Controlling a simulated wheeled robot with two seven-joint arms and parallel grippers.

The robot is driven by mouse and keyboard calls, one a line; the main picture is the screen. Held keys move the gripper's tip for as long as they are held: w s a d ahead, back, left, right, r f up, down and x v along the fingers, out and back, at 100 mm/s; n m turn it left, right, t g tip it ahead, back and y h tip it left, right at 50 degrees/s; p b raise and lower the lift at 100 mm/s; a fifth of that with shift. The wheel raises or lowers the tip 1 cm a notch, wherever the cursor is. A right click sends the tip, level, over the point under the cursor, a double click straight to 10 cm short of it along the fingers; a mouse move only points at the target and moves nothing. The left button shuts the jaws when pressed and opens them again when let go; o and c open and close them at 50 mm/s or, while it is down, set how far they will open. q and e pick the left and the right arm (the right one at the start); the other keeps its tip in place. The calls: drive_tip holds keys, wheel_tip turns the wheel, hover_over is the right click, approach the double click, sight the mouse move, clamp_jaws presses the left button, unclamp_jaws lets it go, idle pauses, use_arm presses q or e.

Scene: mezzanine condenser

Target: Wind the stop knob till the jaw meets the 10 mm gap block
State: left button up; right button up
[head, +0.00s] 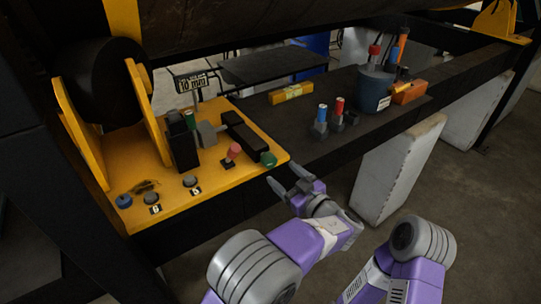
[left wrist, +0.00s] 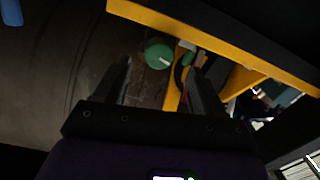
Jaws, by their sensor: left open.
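The green stop knob (head: 268,159) sits at the right end of a black slide (head: 243,132) on the yellow plate. In the left wrist view the round green knob (left wrist: 158,54) with a pale mark shows between and beyond my fingertips. My left gripper (head: 279,181) is open and empty, just in front of the knob and apart from it. A grey jaw (head: 207,133) stands beside a black upright block (head: 183,145). I cannot clearly make out the gap block or the jaw's spacing. My right gripper is out of view.
A pink-red knobbed lever (head: 233,150) stands close left of the green knob. The yellow plate (head: 150,212) also carries blue and grey buttons. A yellow bar (head: 290,93), small bottles and a dark pot (head: 374,90) stand on the dark beam behind.

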sight(273, 163)
use_arm(q)
drive_tip(key=shift+w+a+r, duration=0.2)
drive_tip(key=shift+w+r, duration=0.15)
drive_tip(key=p+x, duration=0.2)
drive_tip(key=x, duration=0.4)
drive_tip(key=shift+w+a+f, duration=0.1)
drive_tip(key=shift+w+a, duration=0.1)
drive_tip(key=c, duration=1.1)
drive_tip(key=shift+o, duration=0.2)
drive_tip(key=m+b, duration=0.2)
drive_tip(key=b, duration=0.5)
drive_tip(key=shift+f, duration=0.2)
drive_tip(key=m+b, duration=0.3)
drive_tip(key=shift+t, duration=0.3)
drive_tip(key=shift+r+m+b, duration=0.15)
drive_tip(key=shift+m+b, duration=0.6)
drive_tip(key=shift+m, duration=0.35)
